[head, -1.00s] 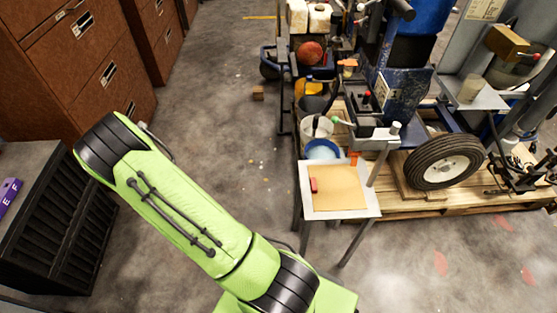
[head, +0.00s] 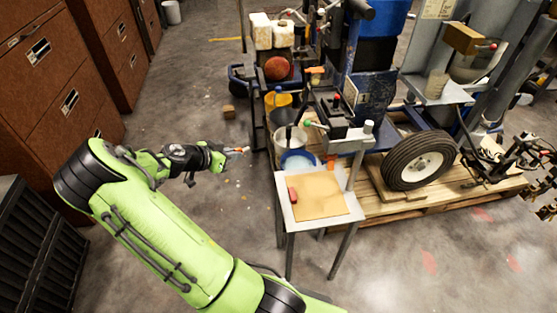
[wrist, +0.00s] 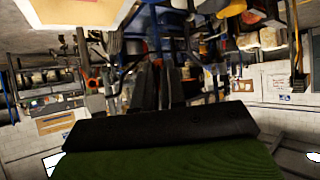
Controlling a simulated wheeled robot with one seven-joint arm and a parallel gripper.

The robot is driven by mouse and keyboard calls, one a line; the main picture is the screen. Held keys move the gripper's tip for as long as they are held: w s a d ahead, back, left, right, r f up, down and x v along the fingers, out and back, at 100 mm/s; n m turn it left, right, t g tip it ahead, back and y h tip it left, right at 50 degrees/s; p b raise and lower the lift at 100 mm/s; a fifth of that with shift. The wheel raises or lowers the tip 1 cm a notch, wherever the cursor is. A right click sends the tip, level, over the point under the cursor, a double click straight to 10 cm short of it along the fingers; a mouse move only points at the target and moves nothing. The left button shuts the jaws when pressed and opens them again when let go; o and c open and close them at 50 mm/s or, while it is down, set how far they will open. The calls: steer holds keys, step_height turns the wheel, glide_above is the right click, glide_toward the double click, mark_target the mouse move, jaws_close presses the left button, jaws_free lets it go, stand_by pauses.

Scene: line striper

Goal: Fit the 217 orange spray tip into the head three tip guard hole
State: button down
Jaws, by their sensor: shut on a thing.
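My gripper (head: 228,154) is in the head view, left of the small side table and above the concrete floor. It is shut on a small orange thing (head: 239,150), which fits the orange spray tip; its number is too small to read. In the wrist view the dark fingers (wrist: 172,88) point away into the scene, and the tip between them cannot be made out. The line striper (head: 365,95) stands on a pallet to the right. Small orange parts show on it (head: 316,70) and by the table's back edge (head: 331,160). I cannot tell which is the head three tip guard.
Brown cabinets (head: 60,75) line the left. Floor between is open.

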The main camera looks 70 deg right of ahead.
steer(key=s+d+m+g+y, duration=0.1)
steer(key=s+d+m+g, duration=0.2)
steer(key=s, duration=0.6)
steer(key=s+d+f+m+g+y+p, duration=0.1)
steer(key=s+d+m+g, duration=0.3)
steer(key=s, duration=0.5)
steer(key=shift+s+m+g+y, duration=0.4)
steer(key=shift+g+y, duration=0.2)
steer(key=shift+y, duration=0.1)
steer(key=shift+f+b, duration=0.2)
steer(key=shift+b, duration=0.7)
steer(key=shift+s+d+b, duration=0.45)
steer(key=shift+s+d, duration=0.05)
steer(key=shift+s, duration=0.35)
steer(key=shift+s+d+b, duration=0.45)
steer(key=shift+s+d, duration=0.05)
steer(key=shift+s, duration=0.35)
stand_by(0.8)
steer(key=c, duration=0.8)
jaws_free()
steer(key=v, duration=0.7)
